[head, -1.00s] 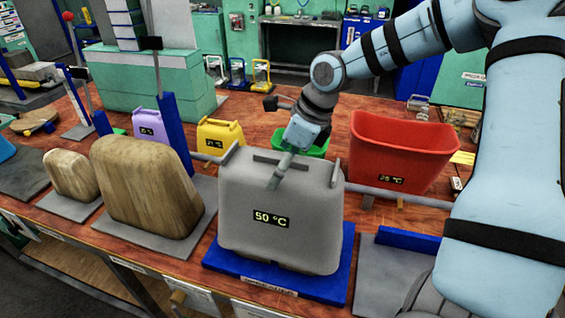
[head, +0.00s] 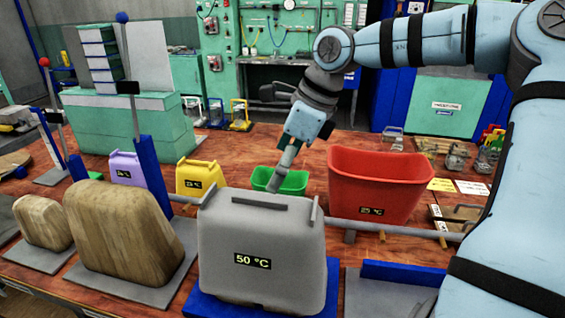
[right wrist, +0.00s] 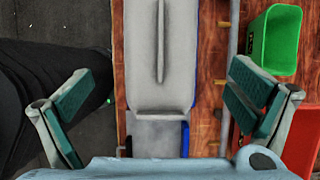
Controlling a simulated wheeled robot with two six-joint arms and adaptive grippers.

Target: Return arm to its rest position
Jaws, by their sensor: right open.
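My right arm (head: 395,42) comes in from the right in the head view and bends down to the right gripper (head: 284,172). The gripper hangs above the grey block marked 50 °C (head: 262,245), which stands on a blue base (head: 205,309). In the right wrist view the two green-padded fingers are spread wide, with the open gap (right wrist: 160,105) empty. The grey block (right wrist: 148,50) lies below, between the fingers, with its raised bar along the top. I see no contact between the fingers and the block. My left gripper is not in view.
A red bin (head: 378,185) and a green bin (head: 292,185) stand behind the grey block. Yellow (head: 200,178) and purple (head: 126,170) containers and two wood-textured blocks (head: 122,232) are left. Small glass items (head: 457,157) sit back right. Space above the table around the gripper looks clear.

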